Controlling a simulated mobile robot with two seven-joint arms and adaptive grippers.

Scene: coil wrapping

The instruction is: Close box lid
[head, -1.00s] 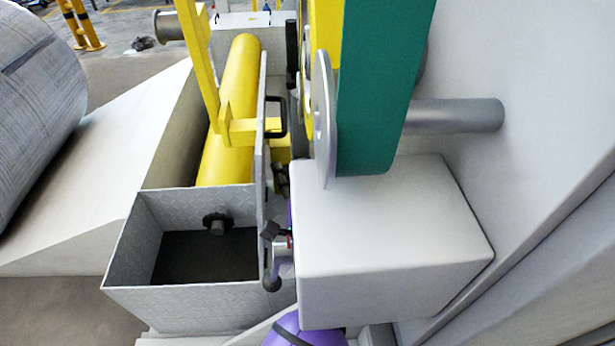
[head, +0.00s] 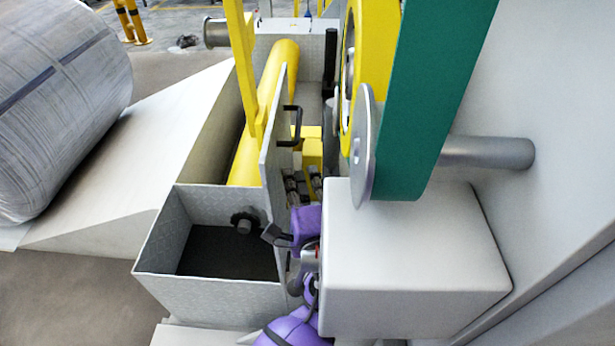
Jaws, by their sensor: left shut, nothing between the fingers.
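The grey metal box (head: 205,289) stands open at the lower left, with a dark interior. Its lid (head: 277,150) stands upright along the box's right side, with a black handle (head: 293,124) on its face. My left gripper (head: 268,234) is shut and empty, beside the lower front part of the lid near the box's right rim. Whether it touches the lid cannot be told. My purple arm links partly cover that area. My right gripper is not in view.
A white block (head: 415,270) with a green and yellow machine arm (head: 430,90) stands close on the right. A yellow roller (head: 247,155) and a yellow post (head: 240,60) are behind the box. A large wrapped coil (head: 60,100) is at the left.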

